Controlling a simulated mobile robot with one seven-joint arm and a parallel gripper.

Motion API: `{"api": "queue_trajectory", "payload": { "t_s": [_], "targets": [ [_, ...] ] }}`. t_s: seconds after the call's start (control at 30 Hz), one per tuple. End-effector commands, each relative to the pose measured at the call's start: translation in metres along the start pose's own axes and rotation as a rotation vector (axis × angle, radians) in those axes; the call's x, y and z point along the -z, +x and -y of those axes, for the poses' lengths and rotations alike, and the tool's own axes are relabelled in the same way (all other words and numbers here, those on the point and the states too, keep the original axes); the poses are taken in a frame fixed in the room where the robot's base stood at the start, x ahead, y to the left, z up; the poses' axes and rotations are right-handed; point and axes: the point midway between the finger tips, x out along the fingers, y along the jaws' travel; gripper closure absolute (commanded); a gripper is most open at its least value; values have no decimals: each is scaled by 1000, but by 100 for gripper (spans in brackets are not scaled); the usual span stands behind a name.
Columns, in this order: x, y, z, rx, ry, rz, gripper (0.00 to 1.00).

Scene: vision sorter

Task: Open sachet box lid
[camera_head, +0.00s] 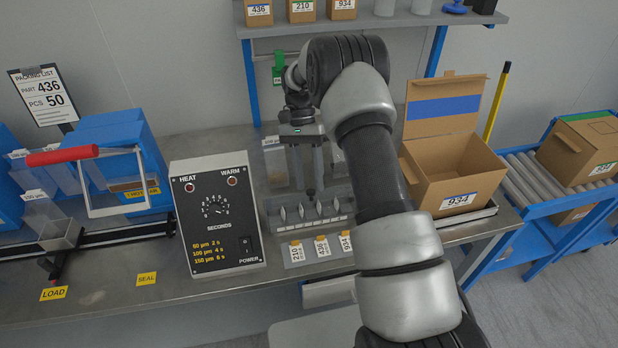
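My gripper (309,190) points down at the middle of the bench, its two long dark fingers standing apart over a grey metal rack with several upright silver pieces (305,212). I see nothing held between the fingers, but the tips are small and dark against the rack. No box is clearly marked as the sachet box.
A heat sealer control box (217,215) and a red-handled sealer (70,155) stand at the left. Tags 210, 436 and 934 (321,246) hang at the rack's front. A shelf (376,22) overhangs behind. A roller conveyor (533,182) is at the right.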

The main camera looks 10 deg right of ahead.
Motion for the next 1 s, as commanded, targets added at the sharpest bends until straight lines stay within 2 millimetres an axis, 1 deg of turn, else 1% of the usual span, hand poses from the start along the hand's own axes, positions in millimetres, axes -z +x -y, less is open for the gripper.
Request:
{"api": "queue_trajectory", "payload": {
  "t_s": [0.13, 0.23, 0.5, 0.6, 0.7, 1.0],
  "targets": [
    [0, 0, 0, 0, 0, 1, 62],
    [0, -7, 1, 1, 0, -1, 62],
    [1, -51, 1, 2, -1, -3, 62],
    [1, -64, 0, 0, 0, -2, 62],
    [0, -72, 0, 0, 0, -1, 62],
    [0, -75, 0, 0, 0, 0, 62]
  ]
}}
